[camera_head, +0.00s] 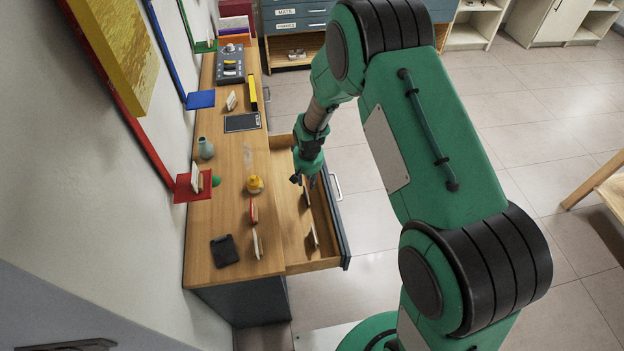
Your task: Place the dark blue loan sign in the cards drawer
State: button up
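The open drawer (328,259) is pulled out from the long wooden counter. A thin dark-faced sign (307,196) stands in the drawer just below my gripper (304,181). It may be the dark blue loan sign, but its wording is too small to read. My gripper points down over the drawer with its dark fingers apart; I see nothing between them. The small gap between fingers and sign is hard to judge. Another thin upright sign (314,237) stands nearer the drawer's front corner. No label marking this as the cards drawer is visible.
Tiled floor (370,240) lies clear right of the drawer.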

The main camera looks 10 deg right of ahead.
jog(key=s+d+r+t, duration=0.15)
jog(key=s+r, duration=0.25)
jog(key=r, duration=0.7)
jog(key=s+d+r, duration=0.2)
jog(key=s+r, duration=0.1)
jog(key=r, duration=0.8)
jog(key=s+d+r, duration=0.2)
jog(key=s+r, duration=0.2)
jog(key=r, duration=0.8)
jog(key=s+d+r, duration=0.1)
jog(key=s+r, duration=0.3)
jog(key=s, duration=0.4)
jog(key=s+d+r+t, duration=0.1)
jog(key=s+r, duration=0.4)
jog(key=s, duration=0.4)
jog(key=s+d+r+t, duration=0.1)
jog(key=s+r, duration=0.3)
jog(key=s, duration=0.5)
jog(key=shift+s+d+r, duration=0.2)
jog(key=shift+d+r, duration=0.2)
jog(key=shift+d, duration=0.05)
